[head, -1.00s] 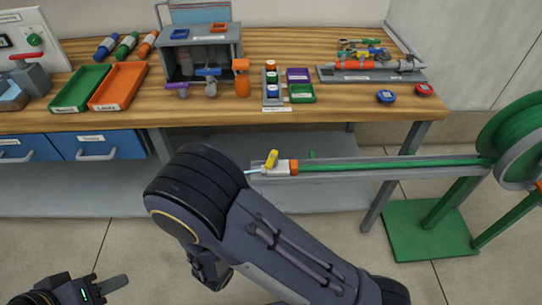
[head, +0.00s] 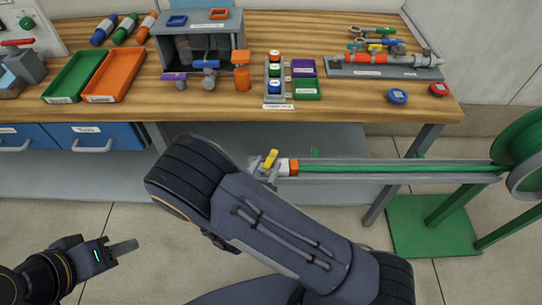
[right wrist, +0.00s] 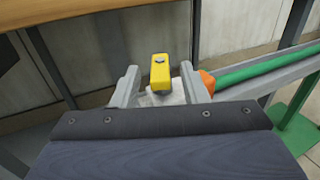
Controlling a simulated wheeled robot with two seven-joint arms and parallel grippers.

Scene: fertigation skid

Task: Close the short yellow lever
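The short yellow lever (head: 270,158) sits on a small white valve at the left end of the green hose, and stands up from it. In the right wrist view the lever (right wrist: 160,72) is near the centre, above the white valve body (right wrist: 163,99). My right gripper (right wrist: 160,88) is open, with one grey finger on each side of the lever and visible gaps to it. In the head view my right forearm hides most of this gripper. My left gripper (head: 122,248) is at lower left, far from the lever, seen side-on, so its opening is unclear.
A grey rail (head: 400,172) carries the green hose (head: 390,166) to a green reel (head: 520,140) at right. The wooden workbench (head: 400,115) behind holds trays, bottles and a pipe assembly (head: 370,59). Open floor lies at lower left.

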